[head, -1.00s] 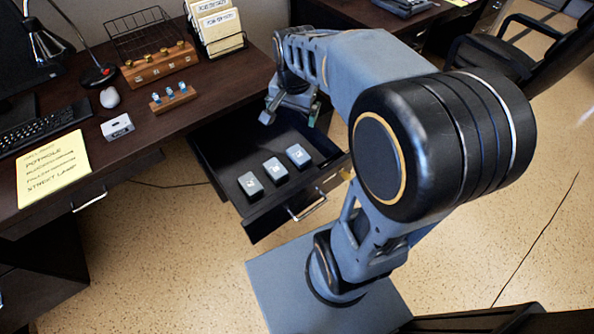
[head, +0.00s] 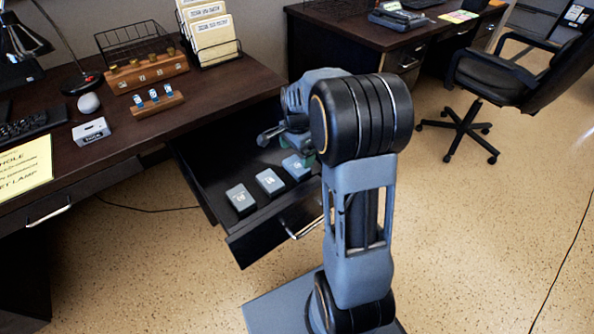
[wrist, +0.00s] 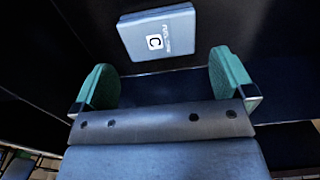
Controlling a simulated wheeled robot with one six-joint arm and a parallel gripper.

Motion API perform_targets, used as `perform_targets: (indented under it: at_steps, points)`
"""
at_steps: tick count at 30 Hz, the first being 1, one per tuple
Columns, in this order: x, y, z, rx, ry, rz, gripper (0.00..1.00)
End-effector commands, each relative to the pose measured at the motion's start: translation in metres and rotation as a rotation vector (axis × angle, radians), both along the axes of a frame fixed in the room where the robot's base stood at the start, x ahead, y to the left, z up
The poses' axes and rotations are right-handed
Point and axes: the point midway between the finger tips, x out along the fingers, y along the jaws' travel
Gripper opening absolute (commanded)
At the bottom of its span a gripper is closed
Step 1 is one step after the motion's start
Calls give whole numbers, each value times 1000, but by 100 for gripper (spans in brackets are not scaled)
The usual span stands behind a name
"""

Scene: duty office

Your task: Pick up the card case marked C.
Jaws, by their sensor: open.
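The card case marked C (wrist: 157,33) is a flat grey-blue block with a white label, lying in the open drawer. In the wrist view it is beyond the fingertips of my gripper (wrist: 163,80), between the lines of the two green pads and apart from both. My gripper is open and empty. In the head view, my gripper (head: 287,139) is low over the drawer, close to the rightmost of three similar cases (head: 297,168). The letters are too small to read there, and the arm hides part of the gripper.
The other two cases (head: 269,182) (head: 240,198) lie in a row to the left in the drawer (head: 222,170). The drawer walls stand close around my gripper.

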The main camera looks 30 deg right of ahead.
Motion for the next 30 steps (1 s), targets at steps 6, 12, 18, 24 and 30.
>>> perform_targets:
  at_steps: [6, 12, 18, 24, 30]
  points:
    - [0, 0, -10, 0, 0, 1, 100]
    - [-1, 1, -27, 1, 1, 2, 100]
    - [-1, 2, -55, 1, 1, 2, 100]
    - [-1, 2, -61, 0, -1, 2, 100]
    - [-1, 2, -60, 0, 0, 2, 91]
